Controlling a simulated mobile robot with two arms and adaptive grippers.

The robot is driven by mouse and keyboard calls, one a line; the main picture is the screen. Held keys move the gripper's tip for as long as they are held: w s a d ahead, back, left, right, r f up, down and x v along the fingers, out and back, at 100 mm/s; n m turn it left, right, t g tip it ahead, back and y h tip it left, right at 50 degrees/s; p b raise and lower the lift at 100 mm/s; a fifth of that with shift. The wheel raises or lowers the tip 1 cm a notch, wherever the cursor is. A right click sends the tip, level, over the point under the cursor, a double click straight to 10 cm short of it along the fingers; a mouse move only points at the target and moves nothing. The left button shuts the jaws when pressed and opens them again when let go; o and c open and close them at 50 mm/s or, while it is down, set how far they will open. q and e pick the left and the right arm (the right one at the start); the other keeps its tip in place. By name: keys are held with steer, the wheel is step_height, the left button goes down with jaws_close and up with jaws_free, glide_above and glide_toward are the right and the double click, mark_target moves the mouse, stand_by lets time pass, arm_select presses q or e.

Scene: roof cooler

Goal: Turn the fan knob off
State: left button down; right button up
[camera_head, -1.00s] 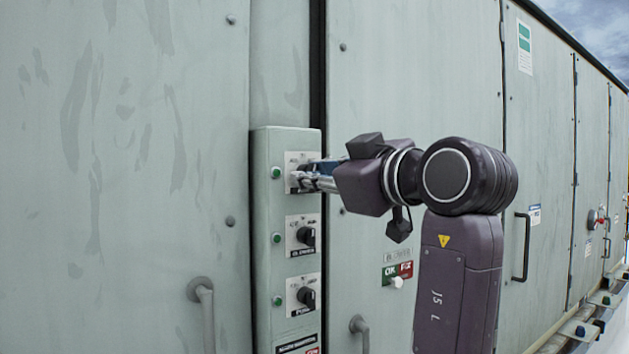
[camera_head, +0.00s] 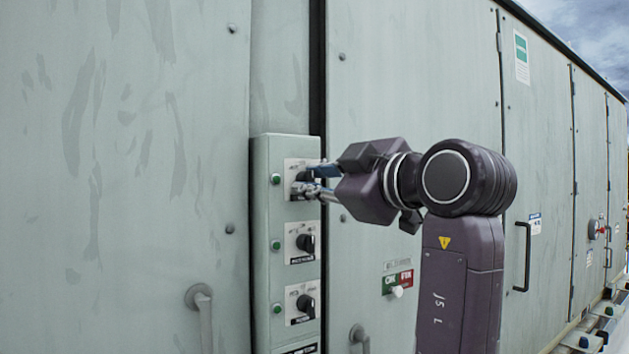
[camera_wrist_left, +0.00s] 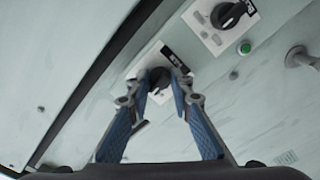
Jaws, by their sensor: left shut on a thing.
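The grey-green control box (camera_head: 261,225) on the cabinet carries a column of black rotary knobs on white plates. My left gripper (camera_head: 308,181) reaches in from the right to the top plate (camera_head: 292,168), its fingers one above the other. It is shut on the top black knob, which is mostly hidden by the fingers in the head view. In the left wrist view the black knob (camera_wrist_left: 158,79) shows between the fingertips of the left gripper (camera_wrist_left: 160,76). The label is too small to read surely. My right gripper is not in view.
A middle knob (camera_head: 306,243) and a lower knob (camera_head: 306,304) sit below, with green lamps (camera_head: 276,244) beside them. Door handles (camera_head: 202,300) stick out near the box. A red and green sign (camera_head: 397,282) is on the door to the right.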

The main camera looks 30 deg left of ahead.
arm_select(q)
steer(key=c, duration=1.7)
jaws_free()
steer(key=shift+w+a, duration=0.1)
steer(key=shift+d, duration=0.3)
steer(key=v, duration=1.1)
steer(key=shift+s+d, duration=0.2)
steer(key=shift+w+f, duration=0.1)
steer(key=shift+f, duration=0.05)
